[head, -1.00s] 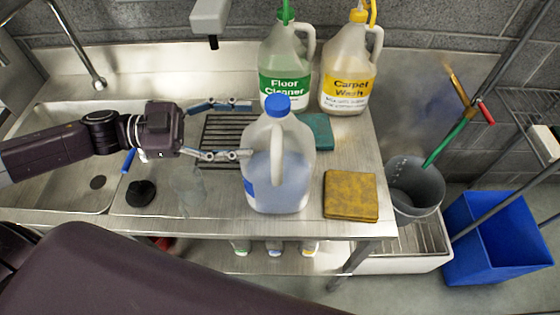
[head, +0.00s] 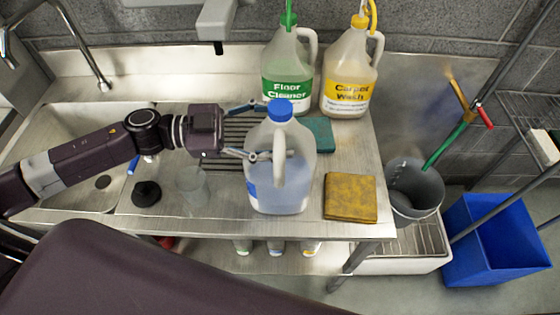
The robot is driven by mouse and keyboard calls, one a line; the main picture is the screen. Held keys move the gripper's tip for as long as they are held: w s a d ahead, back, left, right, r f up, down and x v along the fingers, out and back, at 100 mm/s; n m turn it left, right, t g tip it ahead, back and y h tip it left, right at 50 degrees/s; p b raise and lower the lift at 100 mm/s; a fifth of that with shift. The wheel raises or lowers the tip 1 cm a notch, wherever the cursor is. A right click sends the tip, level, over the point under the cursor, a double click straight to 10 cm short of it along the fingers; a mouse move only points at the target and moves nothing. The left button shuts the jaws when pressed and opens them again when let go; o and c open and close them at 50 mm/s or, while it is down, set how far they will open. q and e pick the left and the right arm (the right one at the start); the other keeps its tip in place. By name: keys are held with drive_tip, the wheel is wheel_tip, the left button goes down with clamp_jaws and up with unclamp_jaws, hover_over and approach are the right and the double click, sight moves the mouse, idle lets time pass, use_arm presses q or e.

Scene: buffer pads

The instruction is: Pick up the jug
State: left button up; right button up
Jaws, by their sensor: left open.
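The jug (head: 277,190) with a blue cap stands upright on the steel counter, its handle facing me. It holds pale bluish liquid. My left gripper (head: 262,130) comes in from the left and is open. Its near finger reaches in front of the jug's upper body, beside the handle. Its far finger reaches behind the jug's neck and is partly hidden. I cannot tell whether either finger touches the jug. My right gripper is not in view.
A floor cleaner jug (head: 287,72) and a carpet wash jug (head: 349,75) stand behind. A yellow sponge (head: 350,197) and a green pad (head: 319,134) lie to the right. A clear cup (head: 193,187) and black stopper (head: 146,193) are left. A sink (head: 60,150) is further left.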

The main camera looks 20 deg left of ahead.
use_arm(q)
clamp_jaws()
drive_tip(key=shift+r, duration=0.2)
idle(0.5)
drive_tip(key=shift+w+r, duration=0.1)
